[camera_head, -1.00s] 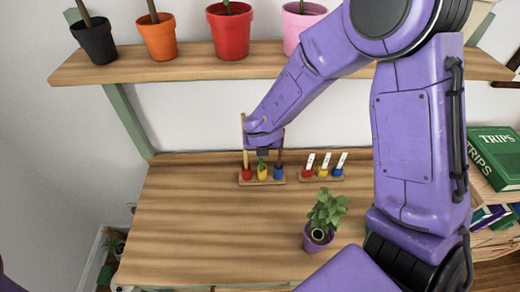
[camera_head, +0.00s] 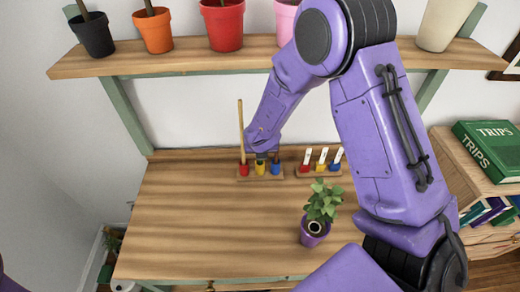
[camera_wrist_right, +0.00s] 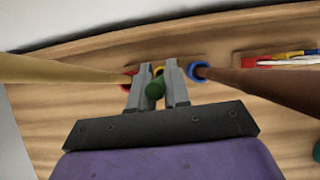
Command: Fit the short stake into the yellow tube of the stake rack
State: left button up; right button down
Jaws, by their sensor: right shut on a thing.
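The stake rack (camera_head: 249,178) stands at the back of the wooden table, with red, yellow (camera_head: 260,168) and blue (camera_head: 275,168) tubes. A long tan stake (camera_head: 240,125) stands in the red tube (camera_head: 243,170) and a brown stake (camera_wrist_right: 255,84) in the blue one. My right gripper (camera_wrist_right: 156,84) is shut on the short green stake (camera_wrist_right: 155,89), between the other two stakes and above the yellow tube. The yellow rim shows just behind the green stake in the wrist view. Its lower end is hidden, so I cannot tell whether it is inside the tube. My left gripper is out of view.
A second small rack (camera_head: 318,174) with white labels stands to the right. A potted plant (camera_head: 318,212) stands on the front right of the table. A shelf (camera_head: 180,62) with several pots is above. The table's left and middle are clear.

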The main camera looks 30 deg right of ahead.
jog(key=c, duration=1.1)
grip_release()
jog(key=shift+w+f, duration=0.2)
jog(key=shift+f, duration=0.05)
jog(key=shift+s+r, duration=0.1)
jog(key=p+v, duration=0.2)
jog(key=v, duration=1)
jog(key=shift+r+p, duration=0.15)
jog(key=shift+p, duration=0.15)
